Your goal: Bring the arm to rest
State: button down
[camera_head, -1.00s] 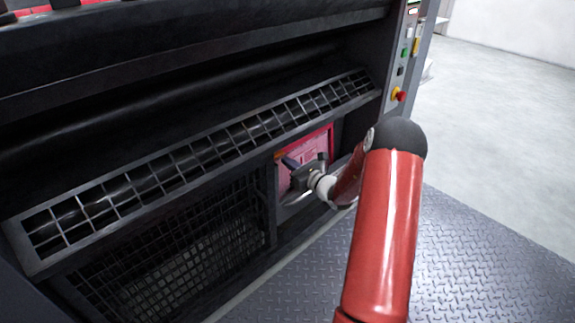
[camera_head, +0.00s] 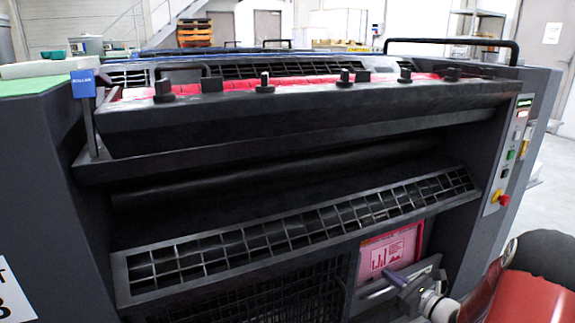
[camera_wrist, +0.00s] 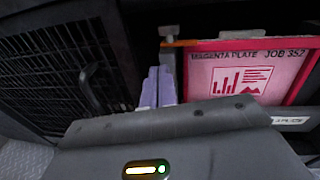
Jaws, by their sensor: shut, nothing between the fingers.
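My gripper (camera_head: 393,278) is low in front of the machine, by the magenta plate (camera_head: 390,255). Its purple fingers are together and empty. In the wrist view the fingers (camera_wrist: 158,75) lie just left of the plate (camera_wrist: 240,78), which is pink with a red border, a printed chart and the words "MAGENTA PLATE JOB 352". The plate stands in a recess at the lower right of the machine. I cannot tell whether the fingertips touch its holder. My red arm (camera_head: 535,298) reaches in from the lower right, and part of it is out of view.
The dark machine (camera_head: 300,140) fills most of the head view. A slanted grille guard (camera_head: 290,235) runs above the recess. A mesh panel (camera_wrist: 60,70) is left of the fingers. A control panel (camera_head: 507,165) with a red button stands at right.

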jog(key=s+a+r+n+g+y+p, duration=0.1)
jog(key=s+a+r+n+g, duration=0.5)
jog(key=a+n, duration=0.3)
jog(key=s+a+r+n+g+y+p, duration=0.1)
jog(key=s+a+r+n+g, duration=0.5)
jog(key=a, duration=0.5)
jog(key=s+d+r+n+t+h+p, duration=0.1)
jog(key=s+r+n+h, duration=0.2)
jog(key=s+n+h, duration=0.2)
jog(key=s+d+r+n+t+h+p, duration=0.1)
jog(key=s+r+n+h, duration=0.3)
jog(key=s+n, duration=0.5)
jog(key=shift+s+d+r+h, duration=0.35)
jog(key=shift+s+h, duration=0.25)
jog(key=shift+s, duration=0.65)
jog(key=shift+f, duration=0.1)
